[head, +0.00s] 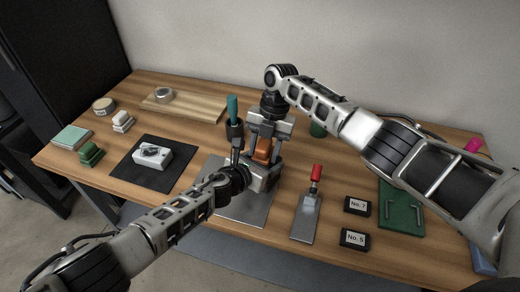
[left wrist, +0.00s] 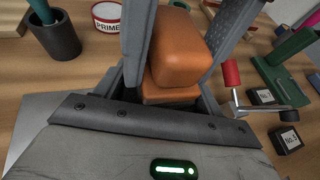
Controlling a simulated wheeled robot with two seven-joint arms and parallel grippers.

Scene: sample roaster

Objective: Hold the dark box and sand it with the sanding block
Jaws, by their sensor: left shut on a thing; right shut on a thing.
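My left gripper (head: 262,172) reaches in from the lower left, near the middle of the table. In the left wrist view its grey fingers stand on both sides of an orange-brown block (left wrist: 183,52), with a lower orange part close to the palm. The block also shows in the head view (head: 263,148). My right gripper (head: 270,125) comes down from above, close against the left one. It is shut, but what it grips is hidden among the fingers. I cannot tell the dark box and the sanding block apart here.
A grey plate (head: 212,207) lies beneath the grippers. A dark cup (head: 235,130) with a teal-handled tool stands close left. A black mat (head: 133,178) lies left.

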